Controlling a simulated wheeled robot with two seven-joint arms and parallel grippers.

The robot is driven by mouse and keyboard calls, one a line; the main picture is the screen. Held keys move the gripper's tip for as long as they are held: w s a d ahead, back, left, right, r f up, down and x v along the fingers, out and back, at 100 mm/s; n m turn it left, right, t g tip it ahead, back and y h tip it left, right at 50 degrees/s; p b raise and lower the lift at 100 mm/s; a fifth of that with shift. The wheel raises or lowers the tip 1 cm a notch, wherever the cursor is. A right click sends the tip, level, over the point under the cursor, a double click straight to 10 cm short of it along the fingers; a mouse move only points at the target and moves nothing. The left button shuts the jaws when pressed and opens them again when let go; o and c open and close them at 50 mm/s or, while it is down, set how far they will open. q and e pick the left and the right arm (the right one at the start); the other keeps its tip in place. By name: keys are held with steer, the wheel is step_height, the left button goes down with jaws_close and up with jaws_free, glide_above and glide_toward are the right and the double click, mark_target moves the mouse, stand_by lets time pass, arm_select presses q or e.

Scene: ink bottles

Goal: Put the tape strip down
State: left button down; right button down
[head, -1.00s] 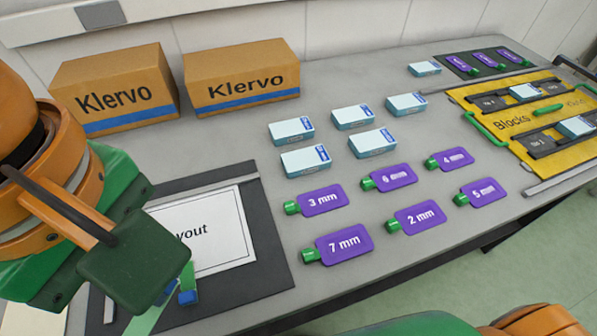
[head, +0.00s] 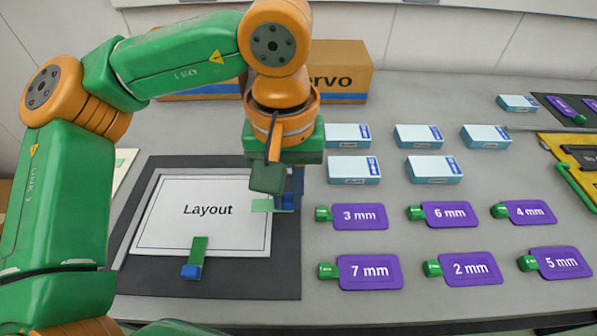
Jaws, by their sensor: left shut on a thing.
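My left gripper (head: 287,200) is shut on a light green tape strip (head: 261,205), at the right edge of the white Layout sheet (head: 185,185). The strip points left from the fingers, over the sheet's edge. Its other end is hidden by the fingers, and I cannot tell whether it touches the sheet. A second green tape strip (head: 198,246) with a blue end (head: 190,272) lies across the sheet's front edge. The sheet lies on a dark mat (head: 240,285). My right gripper is out of view.
Several purple tags, such as 3 mm (head: 360,217) and 7 mm (head: 369,272), lie right of the mat. Several pale blue boxes (head: 354,170) are behind them. A Klervo carton (head: 343,72) stands behind my left arm. A yellow Blocks board (head: 565,148) is at the far right.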

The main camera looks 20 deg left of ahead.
mark_target(288, 199)
arm_select(q)
step_height(288, 199, down, 3)
steer(key=shift+w+f, duration=0.1)
steer(key=shift+f, duration=0.05)
steer(key=shift+f+b, duration=0.15)
steer(key=shift+b, duration=0.3)
steer(key=c, duration=0.8)
jaws_free()
steer(key=shift+c, duration=0.2)
steer(key=shift+r, duration=0.25)
step_height(288, 199, up, 12)
steer(key=p, duration=0.3)
